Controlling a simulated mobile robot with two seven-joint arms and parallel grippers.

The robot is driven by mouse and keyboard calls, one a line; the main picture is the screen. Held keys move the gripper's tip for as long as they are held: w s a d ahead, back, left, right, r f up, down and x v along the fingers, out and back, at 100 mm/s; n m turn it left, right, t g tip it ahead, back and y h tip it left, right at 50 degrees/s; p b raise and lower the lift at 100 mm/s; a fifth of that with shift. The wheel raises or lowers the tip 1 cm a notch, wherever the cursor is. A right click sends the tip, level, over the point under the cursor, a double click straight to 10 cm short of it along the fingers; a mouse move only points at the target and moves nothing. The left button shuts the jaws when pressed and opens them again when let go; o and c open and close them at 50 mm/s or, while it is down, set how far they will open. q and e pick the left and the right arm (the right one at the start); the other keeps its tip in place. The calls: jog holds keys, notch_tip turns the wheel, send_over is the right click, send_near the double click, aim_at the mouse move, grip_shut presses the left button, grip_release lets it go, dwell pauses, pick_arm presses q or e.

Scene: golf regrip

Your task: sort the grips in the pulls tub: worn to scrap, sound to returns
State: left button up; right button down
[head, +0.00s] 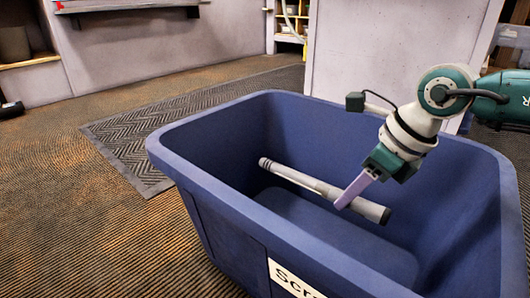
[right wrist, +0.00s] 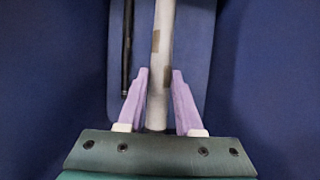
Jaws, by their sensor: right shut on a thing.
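A large blue tub (head: 230,205) stands on the floor, its front label cut off after "Scr". My right gripper (head: 350,192) reaches down into it from the right, its lilac fingers shut on a grey grip (head: 298,178). The grip is held slantwise inside the tub, below the rim and seemingly above the bottom. In the right wrist view the held grip (right wrist: 163,45) runs up between the fingers and shows brownish patches. A thin dark rod (right wrist: 126,50), perhaps another grip, shows beside it, lower in the tub. My left gripper is out of view.
A grey ribbed mat (head: 130,150) lies on the brown carpet behind and left of the tub. A pale partition (head: 385,45) stands close behind the tub. Shelving (head: 290,30) is at the back.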

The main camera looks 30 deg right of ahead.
dwell(0.8)
jog(key=c, duration=0.5)
grip_release()
jog(key=p+v, duration=0.8)
jog(key=shift+d+r, duration=0.1)
jog(key=shift+r, duration=0.3)
jog(key=shift+s+d+r+p, duration=0.1)
jog(key=shift+s+r+p, duration=0.15)
jog(key=shift+r+p, duration=0.25)
